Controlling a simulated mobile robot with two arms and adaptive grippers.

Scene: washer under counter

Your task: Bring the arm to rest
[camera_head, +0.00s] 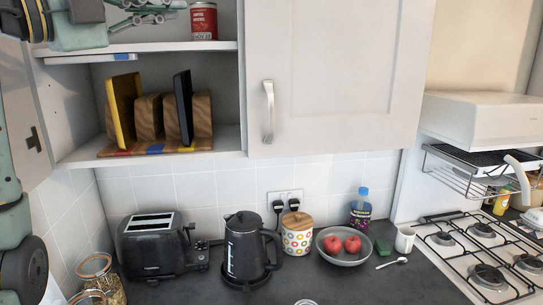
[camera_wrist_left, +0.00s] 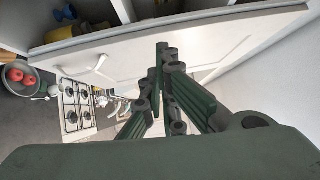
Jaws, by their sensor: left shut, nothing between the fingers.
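My left arm comes in along the left edge of the head view. My left gripper (camera_head: 140,12) is at the top left, in front of the upper shelf of the open wall cabinet. In the left wrist view its fingers (camera_wrist_left: 162,52) are closed together with nothing between them. They show in front of a pale cabinet door (camera_wrist_left: 135,62); I cannot tell whether they touch it. My right gripper is not in view.
The cabinet's lower shelf holds a wooden rack (camera_head: 150,146) with boards; a red can (camera_head: 203,21) stands above. A closed door (camera_head: 330,70) has a metal handle. On the counter are a toaster (camera_head: 160,245), kettle (camera_head: 245,250), bowl (camera_head: 343,259) and hob (camera_head: 470,245).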

